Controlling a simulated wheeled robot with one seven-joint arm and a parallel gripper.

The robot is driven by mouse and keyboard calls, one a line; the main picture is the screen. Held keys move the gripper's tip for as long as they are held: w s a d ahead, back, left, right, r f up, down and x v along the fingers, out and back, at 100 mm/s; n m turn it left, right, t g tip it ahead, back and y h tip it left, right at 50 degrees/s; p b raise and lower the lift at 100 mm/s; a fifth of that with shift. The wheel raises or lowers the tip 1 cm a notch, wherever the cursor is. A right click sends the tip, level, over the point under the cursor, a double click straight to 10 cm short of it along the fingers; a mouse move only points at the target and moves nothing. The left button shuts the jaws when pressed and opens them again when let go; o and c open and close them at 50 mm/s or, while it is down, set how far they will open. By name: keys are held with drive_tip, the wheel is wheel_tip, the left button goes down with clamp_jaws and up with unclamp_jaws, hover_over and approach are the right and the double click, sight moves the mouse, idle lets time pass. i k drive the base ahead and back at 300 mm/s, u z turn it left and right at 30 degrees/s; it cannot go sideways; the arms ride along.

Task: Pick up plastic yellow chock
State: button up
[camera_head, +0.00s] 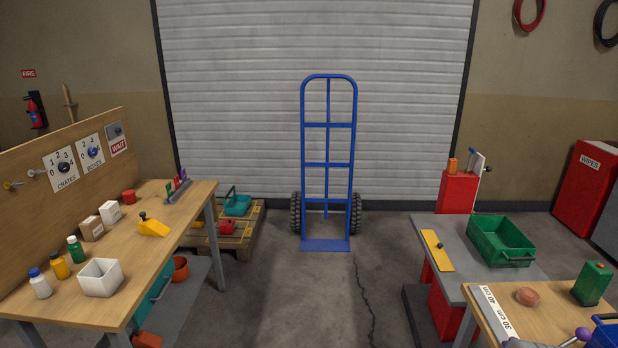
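A yellow wedge-shaped chock (154,227) with a small black knob at its upper end lies on the left wooden workbench (190,203), near its right edge. Nothing covers it. My gripper is not in view.
Near the chock are a white box (110,212), a brown box (92,229), a red cylinder (129,196), several bottles and a white bin (100,278). A blue hand truck (328,125) stands by the shutter. A green crate (500,240) sits right. The middle floor is clear.

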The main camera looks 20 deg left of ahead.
sight(149, 226)
drive_tip(key=u, duration=0.25)
drive_tip(key=i, duration=1.6)
drive_tip(key=u, duration=1.4)
drive_tip(key=i, duration=0.85)
drive_tip(key=u, duration=1.7)
drive_tip(key=i, duration=1.1)
drive_tip(key=u, duration=0.15)
